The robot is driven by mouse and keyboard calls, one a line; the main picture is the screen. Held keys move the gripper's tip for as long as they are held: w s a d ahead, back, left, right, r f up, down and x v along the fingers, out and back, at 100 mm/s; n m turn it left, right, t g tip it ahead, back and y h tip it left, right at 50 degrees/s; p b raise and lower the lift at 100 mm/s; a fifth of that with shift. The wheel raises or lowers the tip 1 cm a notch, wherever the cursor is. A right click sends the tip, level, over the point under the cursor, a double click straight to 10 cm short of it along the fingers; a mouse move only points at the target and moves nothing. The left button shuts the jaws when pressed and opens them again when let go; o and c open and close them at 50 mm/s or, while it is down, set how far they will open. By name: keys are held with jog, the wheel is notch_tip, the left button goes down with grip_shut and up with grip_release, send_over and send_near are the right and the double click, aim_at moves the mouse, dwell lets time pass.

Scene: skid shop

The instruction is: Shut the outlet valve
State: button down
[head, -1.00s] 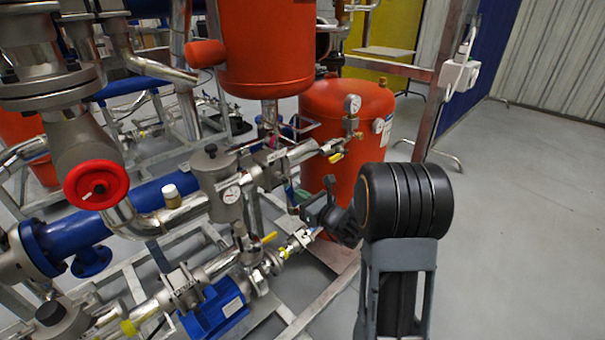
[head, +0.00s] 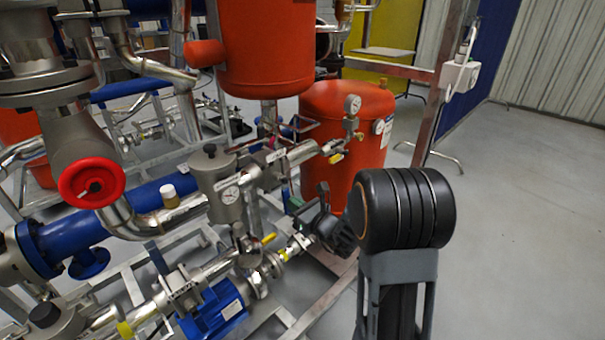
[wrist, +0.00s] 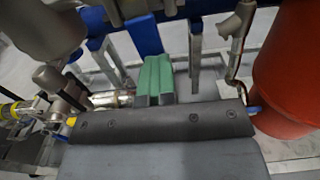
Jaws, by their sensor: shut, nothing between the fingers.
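Several valves show, and I cannot tell for sure which one is the outlet valve. A small yellow lever (head: 268,238) sits on the pipework above the blue pump (head: 212,308). Another yellow lever (head: 337,158) is below the pressure gauge by the red tank. A large red handwheel (head: 91,184) is at the left. My gripper (head: 298,204) is right of the lower yellow lever and in front of the red tank. Its green fingers (wrist: 154,77) are shut and empty in the wrist view, apart from any lever. Yellow parts (wrist: 12,108) show at the left there.
The red tank (head: 345,125) stands close behind my gripper, and it fills the right of the wrist view (wrist: 288,70). Steel pipes and a filter housing with a dial (head: 218,185) crowd the left. Open grey floor (head: 530,230) lies to the right.

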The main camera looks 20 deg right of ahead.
jog(key=shift+a+f, duration=0.1)
jog(key=shift+f, duration=0.1)
jog(key=d+v, duration=0.1)
jog(key=v, duration=0.8)
jog(key=shift+d+p, duration=0.3)
jog(key=shift+w, duration=0.1)
dwell(0.5)
